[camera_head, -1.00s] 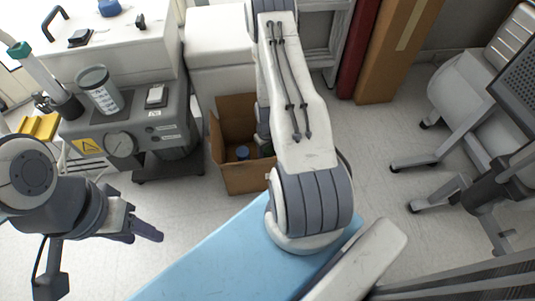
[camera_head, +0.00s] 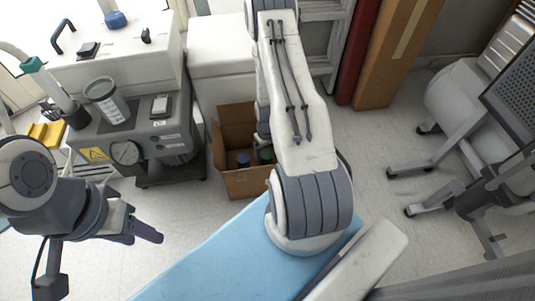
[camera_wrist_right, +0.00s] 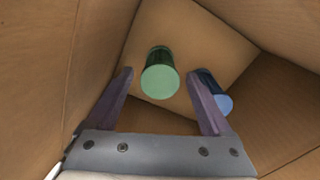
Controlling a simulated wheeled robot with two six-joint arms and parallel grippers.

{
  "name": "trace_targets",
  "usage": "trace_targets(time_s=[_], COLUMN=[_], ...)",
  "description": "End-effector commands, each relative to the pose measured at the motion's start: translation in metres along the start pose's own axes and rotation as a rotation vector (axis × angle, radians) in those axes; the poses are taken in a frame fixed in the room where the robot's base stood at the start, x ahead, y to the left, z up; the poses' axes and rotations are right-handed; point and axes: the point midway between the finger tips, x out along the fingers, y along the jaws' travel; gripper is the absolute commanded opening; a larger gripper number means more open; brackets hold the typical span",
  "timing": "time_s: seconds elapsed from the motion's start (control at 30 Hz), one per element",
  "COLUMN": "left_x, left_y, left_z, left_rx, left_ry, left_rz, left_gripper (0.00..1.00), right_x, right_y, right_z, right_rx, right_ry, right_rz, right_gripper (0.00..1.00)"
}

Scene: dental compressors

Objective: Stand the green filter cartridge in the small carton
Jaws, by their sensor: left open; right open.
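The small carton (camera_head: 258,184) stands open on the floor. The green filter cartridge (camera_head: 266,153) shows inside it, partly hidden by my right arm. In the right wrist view the green filter cartridge (camera_wrist_right: 160,80) appears upright, its pale round end facing the camera. My right gripper (camera_wrist_right: 161,76) is open inside the carton, its fingertips on either side of the cartridge with visible gaps. I cannot tell how deep it is between them. The right gripper is hidden in the head view. My left gripper (camera_head: 147,233) is open and empty above the floor at left.
A blue cylinder (camera_wrist_right: 213,95) is in the carton beside the right finger. A grey compressor unit (camera_head: 140,135) stands left of the carton. A light-blue surface (camera_head: 215,255) lies in front. A wheeled trolley (camera_head: 450,150) is at right; floor between is clear.

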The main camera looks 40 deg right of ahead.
Motion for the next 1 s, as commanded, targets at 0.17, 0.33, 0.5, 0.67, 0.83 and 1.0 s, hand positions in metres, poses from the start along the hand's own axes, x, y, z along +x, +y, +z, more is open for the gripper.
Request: trace_targets(time_s=[0.17,0.33,0.5,0.67,0.83,1.0], left_x=[-0.038,-0.060,-0.067,-0.066,-0.066,-0.066], left_y=[0.003,0.004,0.005,0.005,0.005,0.005], left_z=[-0.002,-0.003,-0.004,-0.004,-0.004,-0.004], left_rx=[0.000,0.000,0.000,0.000,0.000,0.000], left_ry=[0.000,0.000,0.000,0.000,0.000,0.000], left_rz=[0.000,0.000,0.000,0.000,0.000,0.000], left_gripper=[0.50,0.50,0.50,0.50,0.50,0.50], right_x=[-0.043,-0.069,-0.080,-0.080,-0.120,-0.211], right_y=[0.000,0.000,0.000,-0.001,-0.034,-0.122], right_z=[0.000,0.000,0.000,-0.001,-0.021,-0.032], right_rx=[0.000,0.000,-0.001,-0.004,-0.073,-0.230], right_ry=[0.000,-0.001,-0.001,0.000,0.013,0.030], right_rz=[0.000,0.000,0.000,0.001,0.006,0.002], right_gripper=[0.85,0.85,0.85,0.85,0.85,0.85])
